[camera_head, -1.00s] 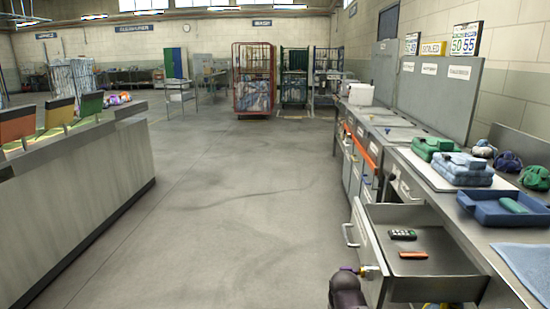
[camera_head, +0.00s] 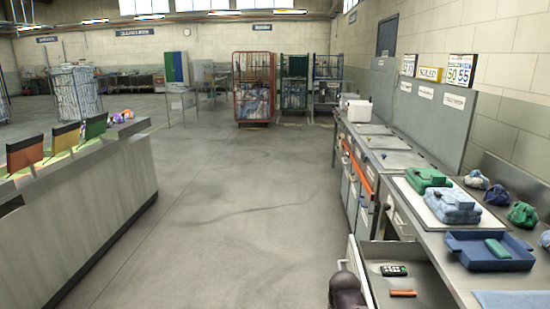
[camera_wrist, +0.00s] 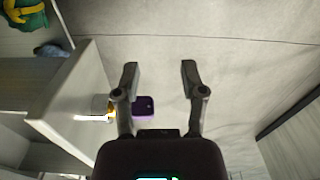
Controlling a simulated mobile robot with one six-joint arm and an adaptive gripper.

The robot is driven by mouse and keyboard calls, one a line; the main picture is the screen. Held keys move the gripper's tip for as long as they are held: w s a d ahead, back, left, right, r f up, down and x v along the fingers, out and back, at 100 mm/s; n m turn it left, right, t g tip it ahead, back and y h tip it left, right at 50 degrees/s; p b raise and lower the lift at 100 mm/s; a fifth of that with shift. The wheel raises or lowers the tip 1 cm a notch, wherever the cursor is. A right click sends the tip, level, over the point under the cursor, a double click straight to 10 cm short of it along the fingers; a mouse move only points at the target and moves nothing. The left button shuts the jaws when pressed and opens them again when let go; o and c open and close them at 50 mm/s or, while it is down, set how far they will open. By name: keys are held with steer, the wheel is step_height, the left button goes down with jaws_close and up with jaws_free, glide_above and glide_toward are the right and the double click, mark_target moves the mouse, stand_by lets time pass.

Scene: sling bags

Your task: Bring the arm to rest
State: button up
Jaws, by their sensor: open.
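My gripper (camera_wrist: 160,78) is open and empty in the wrist view, its two dark fingers apart above grey floor. A part of my arm (camera_head: 346,289) shows at the bottom edge of the head view, beside the open drawer's front; the gripper itself cannot be made out there. The open drawer (camera_head: 425,291) holds a dark keypad-like device (camera_head: 394,270) and an orange-brown bar (camera_head: 403,293). In the wrist view, a pale panel (camera_wrist: 65,95) with a handle (camera_wrist: 103,107) is left of my fingers. A small purple block (camera_wrist: 144,106) shows beside the left finger; I cannot tell what it is.
The right bench carries folded cloth stacks (camera_head: 454,205), a blue tray (camera_head: 470,260) and several small bags (camera_head: 522,215). A counter (camera_head: 95,215) stands left. A green-and-yellow item (camera_wrist: 27,14) is at the wrist view's upper left. The aisle floor (camera_head: 235,220) is clear.

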step_height(320, 180, up, 12)
steer(key=p, duration=1)
steer(key=shift+p, duration=0.35)
